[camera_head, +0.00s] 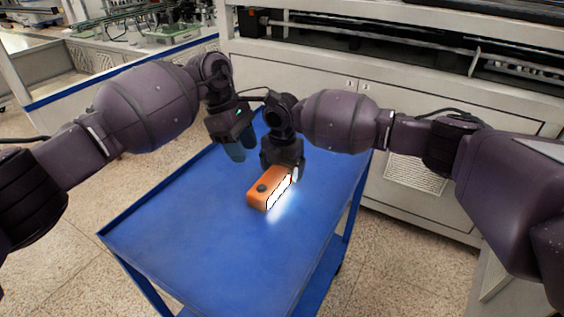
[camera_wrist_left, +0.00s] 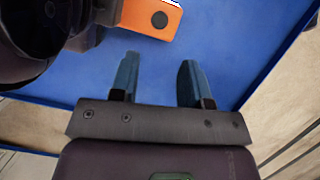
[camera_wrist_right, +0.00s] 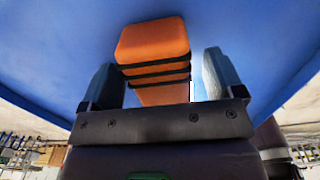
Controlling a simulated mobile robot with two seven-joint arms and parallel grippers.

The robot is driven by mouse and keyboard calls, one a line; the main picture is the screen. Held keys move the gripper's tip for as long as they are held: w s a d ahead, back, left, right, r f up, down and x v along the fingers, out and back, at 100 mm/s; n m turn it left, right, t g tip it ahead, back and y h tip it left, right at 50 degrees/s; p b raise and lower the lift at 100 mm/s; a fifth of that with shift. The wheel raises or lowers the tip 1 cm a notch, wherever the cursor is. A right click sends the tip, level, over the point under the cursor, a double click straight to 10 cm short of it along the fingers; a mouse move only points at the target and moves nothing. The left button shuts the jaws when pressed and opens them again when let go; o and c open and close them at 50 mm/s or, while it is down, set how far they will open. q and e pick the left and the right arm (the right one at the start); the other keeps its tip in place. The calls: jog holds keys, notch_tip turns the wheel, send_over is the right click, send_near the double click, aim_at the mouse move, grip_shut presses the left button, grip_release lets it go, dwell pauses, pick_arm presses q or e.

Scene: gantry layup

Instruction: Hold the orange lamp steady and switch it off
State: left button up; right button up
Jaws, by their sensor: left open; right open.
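The orange lamp (camera_head: 256,198) is a box lying on the blue cart top, its white side panel (camera_head: 281,190) glowing onto the surface. A round black button (camera_head: 262,188) is on its upper face. My right gripper (camera_head: 284,172) is at the lamp's far end. In the right wrist view the lamp (camera_wrist_right: 152,40), crossed by dark bands, lies between the spread fingers (camera_wrist_right: 163,75); whether they touch it I cannot tell. My left gripper (camera_head: 236,152) is open and empty, apart from the lamp. The left wrist view shows the lamp (camera_wrist_left: 140,20) and button (camera_wrist_left: 159,19) beyond its fingers (camera_wrist_left: 160,82).
The blue cart top (camera_head: 215,255) is otherwise clear, with free room in front and left of the lamp. A pale machine cabinet (camera_head: 310,75) stands behind the cart. My two forearms are close together above its far end.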

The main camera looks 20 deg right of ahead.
jog(key=c, duration=1.1)
pick_arm(q)
grip_shut()
dwell(1.0)
jog(key=shift+f, duration=0.1)
